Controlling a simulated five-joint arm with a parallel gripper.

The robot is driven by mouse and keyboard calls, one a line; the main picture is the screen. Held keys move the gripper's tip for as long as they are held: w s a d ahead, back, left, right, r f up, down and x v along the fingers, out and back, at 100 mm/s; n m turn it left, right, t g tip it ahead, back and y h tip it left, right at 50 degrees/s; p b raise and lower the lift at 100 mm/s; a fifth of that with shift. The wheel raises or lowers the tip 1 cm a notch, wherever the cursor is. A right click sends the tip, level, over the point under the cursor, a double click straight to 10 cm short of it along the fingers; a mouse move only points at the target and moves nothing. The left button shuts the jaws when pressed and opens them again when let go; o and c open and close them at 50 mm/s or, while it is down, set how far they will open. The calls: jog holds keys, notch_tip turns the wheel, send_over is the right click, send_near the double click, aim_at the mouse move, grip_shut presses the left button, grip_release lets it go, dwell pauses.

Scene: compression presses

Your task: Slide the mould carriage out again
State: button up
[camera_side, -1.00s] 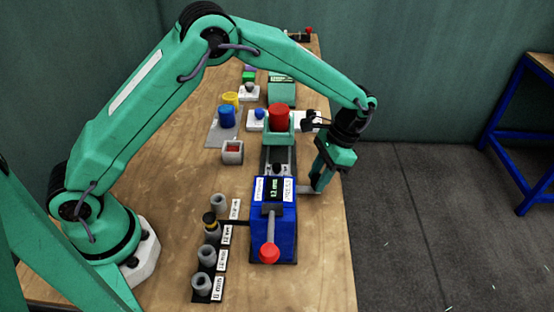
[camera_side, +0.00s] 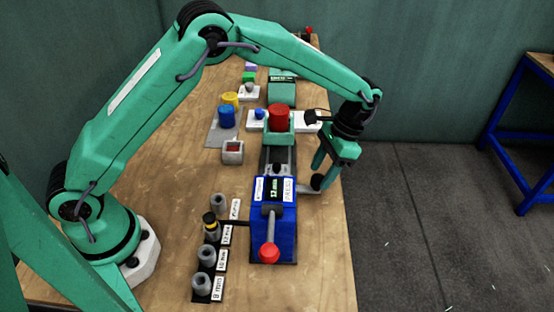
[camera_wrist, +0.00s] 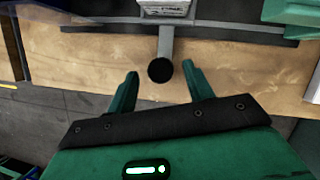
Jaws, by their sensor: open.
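The blue press (camera_side: 283,235) stands near the table's right edge, with a small display (camera_side: 274,188) and a lever ending in a red ball. The carriage's grey bar (camera_side: 303,189) sticks out from the press's right side and ends in a black knob (camera_side: 316,182). The knob also shows in the wrist view (camera_wrist: 160,70). My gripper (camera_side: 324,172) is open and empty at the knob. In the wrist view its fingertips (camera_wrist: 160,73) lie on either side of the knob, apart from it. The carriage body inside the press is hidden.
Several grey cylinders (camera_side: 207,256) with labels stand left of the press. A red cylinder (camera_side: 279,115) stands behind it on a green fixture. A blue cylinder (camera_side: 226,116) and a grey box (camera_side: 232,152) stand farther left.

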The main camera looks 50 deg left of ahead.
jog(key=v, duration=0.6)
jog(key=shift+r, duration=0.15)
jog(key=s+a+r+n+t+h, duration=0.1)
jog(key=s+a+r+t, duration=0.1)
jog(key=s+a+r, duration=0.4)
jog(key=s+a+r+n+t+h, duration=0.1)
jog(key=s+a+r+n+t, duration=0.15)
jog(key=s+a+r, duration=0.4)
jog(key=s+a+n+t, duration=0.2)
jog(key=s+a+t, duration=0.2)
jog(key=s, duration=0.8)
jog(key=shift+s+a+r+t, duration=0.25)
jog(key=shift+a+r+t, duration=0.2)
jog(key=shift+t, duration=0.2)
dwell(1.0)
